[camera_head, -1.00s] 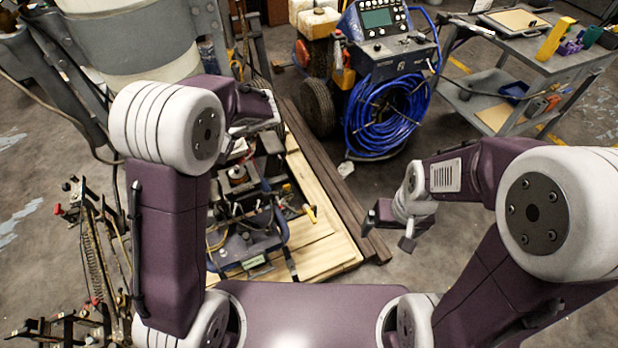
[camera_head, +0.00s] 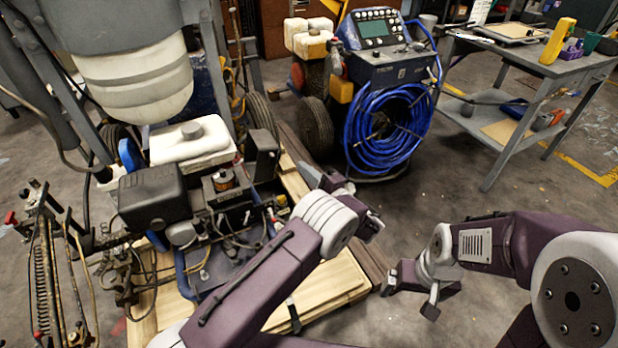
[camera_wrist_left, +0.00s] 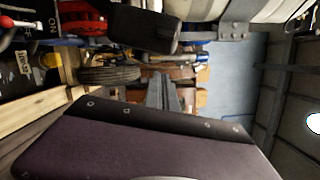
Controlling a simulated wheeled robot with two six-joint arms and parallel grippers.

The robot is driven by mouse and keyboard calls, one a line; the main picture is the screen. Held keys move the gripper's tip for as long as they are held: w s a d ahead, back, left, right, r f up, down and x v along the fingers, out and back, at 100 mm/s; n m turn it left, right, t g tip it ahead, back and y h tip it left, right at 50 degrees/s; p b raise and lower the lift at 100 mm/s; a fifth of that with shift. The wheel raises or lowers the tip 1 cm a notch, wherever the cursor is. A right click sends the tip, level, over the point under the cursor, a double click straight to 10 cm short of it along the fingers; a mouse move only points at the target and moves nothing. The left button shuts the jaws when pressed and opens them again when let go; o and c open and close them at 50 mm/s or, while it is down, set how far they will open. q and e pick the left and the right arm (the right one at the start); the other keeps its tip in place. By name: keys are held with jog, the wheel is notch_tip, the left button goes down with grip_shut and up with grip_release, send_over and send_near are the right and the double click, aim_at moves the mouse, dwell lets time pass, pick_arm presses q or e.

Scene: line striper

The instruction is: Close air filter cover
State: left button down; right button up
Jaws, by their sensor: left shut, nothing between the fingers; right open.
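The line striper's engine carries a black box-shaped cover (camera_head: 152,198) at its left and a smaller dark, upright panel-like box (camera_head: 263,156) at its right. I cannot tell for sure which is the air filter cover, or how far it is open. A black box also shows at the top of the left wrist view (camera_wrist_left: 145,28). My left gripper (camera_head: 318,178) is to the right of the engine, apart from both boxes, shut and empty. Its grey fingers show in the left wrist view (camera_wrist_left: 162,92). My right gripper (camera_head: 408,294) is open and empty, low over the floor right of the pallet.
The engine stands on a wooden pallet (camera_head: 325,285). A white tank (camera_head: 192,145) and a large white bucket (camera_head: 135,85) are behind it. A blue hose coil (camera_head: 385,130) and machine stand behind my left gripper. A grey cart (camera_head: 520,65) is at the right.

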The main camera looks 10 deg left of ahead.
aim_at(276, 154)
pick_arm(q)
jog(key=a, duration=0.2)
jog(key=w+a, duration=0.1)
jog(key=a, duration=0.1)
jog(key=a+r+b, duration=0.1)
jog(key=a, duration=0.1)
jog(key=shift+w, duration=0.3)
jog(key=shift+s+a+r, duration=0.15)
jog(key=shift+s+a, duration=0.15)
jog(key=shift+a, duration=0.1)
jog(key=shift+r, duration=0.1)
